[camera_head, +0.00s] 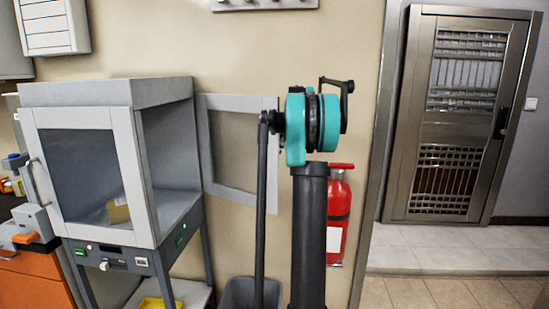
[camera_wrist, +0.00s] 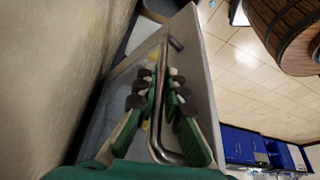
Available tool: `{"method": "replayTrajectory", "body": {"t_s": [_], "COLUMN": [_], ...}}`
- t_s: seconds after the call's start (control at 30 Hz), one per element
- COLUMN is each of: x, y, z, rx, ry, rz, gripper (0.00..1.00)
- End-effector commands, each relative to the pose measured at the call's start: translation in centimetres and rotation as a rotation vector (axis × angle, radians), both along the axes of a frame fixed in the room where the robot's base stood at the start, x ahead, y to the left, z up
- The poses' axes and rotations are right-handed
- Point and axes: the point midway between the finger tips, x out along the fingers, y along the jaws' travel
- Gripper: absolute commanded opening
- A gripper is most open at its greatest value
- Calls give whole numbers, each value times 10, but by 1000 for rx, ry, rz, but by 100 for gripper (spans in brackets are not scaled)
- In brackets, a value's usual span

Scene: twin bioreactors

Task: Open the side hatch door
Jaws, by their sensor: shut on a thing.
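The side hatch door (camera_head: 273,170) is a pale grey frame with a see-through pane. In the head view it stands swung out to the right of the grey cabinet (camera_head: 110,92), whose side opening shows. In the wrist view the door's frame (camera_wrist: 205,100) runs beneath my gripper (camera_wrist: 157,80). The green fingers with dark pads are shut on the door's bent metal handle (camera_wrist: 163,58), which passes between them. My gripper is hidden in the head view, behind my arm.
A red fire extinguisher (camera_head: 338,215) hangs on the beige wall right of my arm. A grey bin (camera_head: 240,293) stands below the door. A yellow object (camera_head: 118,212) sits inside the cabinet. Tiled floor (camera_head: 440,290) is clear at the right, before a metal door (camera_head: 450,120).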

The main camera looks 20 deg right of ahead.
Motion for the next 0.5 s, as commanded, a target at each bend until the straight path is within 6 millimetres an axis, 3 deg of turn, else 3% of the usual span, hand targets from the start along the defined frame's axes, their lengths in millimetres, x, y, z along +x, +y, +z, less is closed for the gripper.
{"method": "replayTrajectory", "body": {"t_s": [0.13, 0.17, 0.3, 0.5], "x": [-2, -2, -2, -1], "y": [-4, -4, -3, -1], "z": [-1, -1, 0, 0], "rx": [-5, -6, -4, -3], "ry": [4, 5, 4, 2], "rz": [-4, -4, -3, -2], "gripper": [0, 13, 30, 31]}}
